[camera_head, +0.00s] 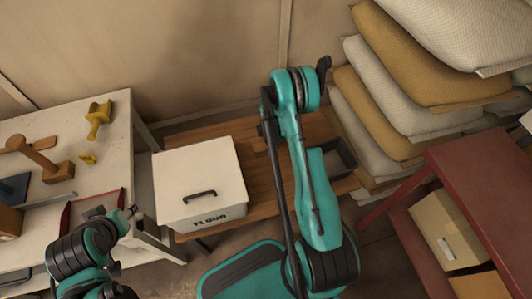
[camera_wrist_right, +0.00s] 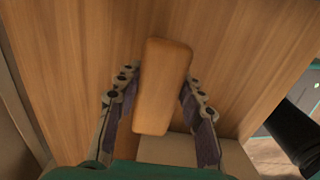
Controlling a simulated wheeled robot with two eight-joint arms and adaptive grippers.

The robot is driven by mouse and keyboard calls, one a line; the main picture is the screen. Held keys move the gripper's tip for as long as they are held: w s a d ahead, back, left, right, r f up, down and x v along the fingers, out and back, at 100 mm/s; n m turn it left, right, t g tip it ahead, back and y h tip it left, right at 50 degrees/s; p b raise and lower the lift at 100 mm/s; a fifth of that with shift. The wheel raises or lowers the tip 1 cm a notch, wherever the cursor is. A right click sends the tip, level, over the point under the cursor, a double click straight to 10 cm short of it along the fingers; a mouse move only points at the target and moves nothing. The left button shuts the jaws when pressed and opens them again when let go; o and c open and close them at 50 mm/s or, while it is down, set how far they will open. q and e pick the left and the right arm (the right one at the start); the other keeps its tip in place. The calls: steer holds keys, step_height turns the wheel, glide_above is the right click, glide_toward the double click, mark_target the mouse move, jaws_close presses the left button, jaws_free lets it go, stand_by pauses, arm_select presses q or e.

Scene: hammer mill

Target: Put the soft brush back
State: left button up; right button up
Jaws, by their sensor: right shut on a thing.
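In the right wrist view a soft brush, seen as a plain light-wood block with rounded ends (camera_wrist_right: 161,85), sits between the fingers of my right gripper (camera_wrist_right: 157,90). The fingers are shut on its sides. Brown wooden boards lie beyond it; I cannot tell whether the brush touches them. Its bristles are not visible. In the head view my right arm reaches over the wooden bench and hides the gripper. My left gripper (camera_head: 131,211) is beside the white table's right edge, and its finger opening is too small to read.
A white flour box (camera_head: 198,175) stands on the wooden bench (camera_head: 262,190), left of my right arm. A dark open bin (camera_head: 343,158) is at the bench's right. Stacked sacks (camera_head: 400,90) and a red table (camera_head: 480,170) stand right. The white table (camera_head: 120,130) holds several tools.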

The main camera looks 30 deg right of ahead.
step_height(320, 180, down, 5)
steer(key=shift+w+f+b, duration=0.1)
steer(key=shift+b, duration=0.8)
steer(key=o, duration=1.2)
